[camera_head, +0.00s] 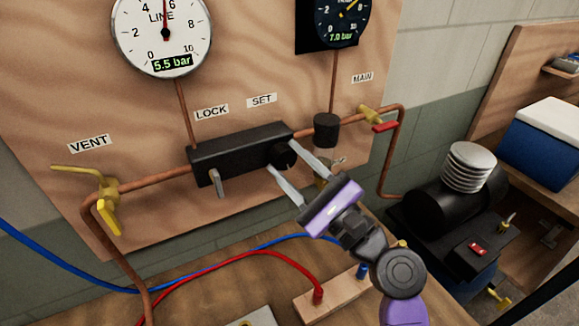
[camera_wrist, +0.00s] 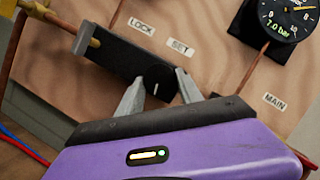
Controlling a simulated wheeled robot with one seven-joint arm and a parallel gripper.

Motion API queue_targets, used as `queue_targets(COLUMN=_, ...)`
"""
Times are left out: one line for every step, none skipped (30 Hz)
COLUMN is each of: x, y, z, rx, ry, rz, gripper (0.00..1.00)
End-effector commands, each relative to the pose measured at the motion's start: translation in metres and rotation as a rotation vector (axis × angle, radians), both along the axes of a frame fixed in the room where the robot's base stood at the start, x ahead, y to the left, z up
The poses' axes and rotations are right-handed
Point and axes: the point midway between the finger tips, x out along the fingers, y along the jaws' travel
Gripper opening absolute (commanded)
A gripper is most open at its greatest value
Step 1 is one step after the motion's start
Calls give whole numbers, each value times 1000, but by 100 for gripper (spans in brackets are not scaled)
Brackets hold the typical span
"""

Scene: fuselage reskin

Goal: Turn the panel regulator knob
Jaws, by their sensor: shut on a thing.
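The black regulator block (camera_head: 233,157) is mounted on the plywood panel (camera_head: 80,60), in line with a copper pipe. Its round black knob (camera_head: 283,156) is at the right end of the block, under the SET label. In the wrist view the knob (camera_wrist: 157,80) shows a pale pointer line. My gripper (camera_head: 284,160) has one finger on each side of the knob and is shut on it. In the wrist view my gripper (camera_wrist: 158,84) also straddles the knob. A grey lock lever (camera_head: 216,183) hangs down at the block's left end, below the LOCK label.
The line gauge (camera_head: 163,35) reads 5.5 bar; the other gauge (camera_head: 340,18) reads 7.0 bar. A yellow vent valve (camera_head: 108,205) is at left, a red-handled MAIN valve (camera_head: 378,122) at right. Red and blue hoses (camera_head: 240,262) cross the bench below. A black compressor (camera_head: 440,200) stands right.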

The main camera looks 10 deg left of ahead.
Motion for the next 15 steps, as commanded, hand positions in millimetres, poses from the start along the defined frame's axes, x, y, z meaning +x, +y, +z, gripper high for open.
queue_targets(x=0, y=-1, z=0, rx=-36, ry=-25, rz=1, gripper=2)
queue_targets(x=0, y=0, z=0, rx=-61, ry=-41, rz=2, gripper=2)
queue_targets(x=0, y=0, z=0, rx=-92, ry=-63, rz=1, gripper=2)
queue_targets(x=0, y=0, z=1, rx=-116, ry=-79, rz=2, gripper=2)
queue_targets(x=0, y=-1, z=1, rx=-140, ry=-95, rz=1, gripper=2)
queue_targets(x=0, y=-1, z=1, rx=-172, ry=-116, rz=1, gripper=2)
queue_targets(x=0, y=-1, z=1, rx=-194, ry=-131, rz=2, gripper=2)
queue_targets(x=0, y=-1, z=1, rx=-219, ry=-146, rz=3, gripper=2)
queue_targets(x=1, y=-1, z=2, rx=-250, ry=-168, rz=2, gripper=2)
queue_targets(x=1, y=-1, z=2, rx=-274, ry=-184, rz=3, gripper=2)
queue_targets(x=1, y=-1, z=3, rx=-298, ry=-200, rz=2, gripper=2)
queue_targets(x=1, y=-1, z=3, rx=-330, ry=-221, rz=2, gripper=2)
queue_targets(x=1, y=-2, z=3, rx=-352, ry=-237, rz=2, gripper=2)
queue_targets(x=1, y=-1, z=3, rx=-377, ry=-253, rz=3, gripper=2)
queue_targets(x=1, y=-2, z=4, rx=-408, ry=-274, rz=2, gripper=2)
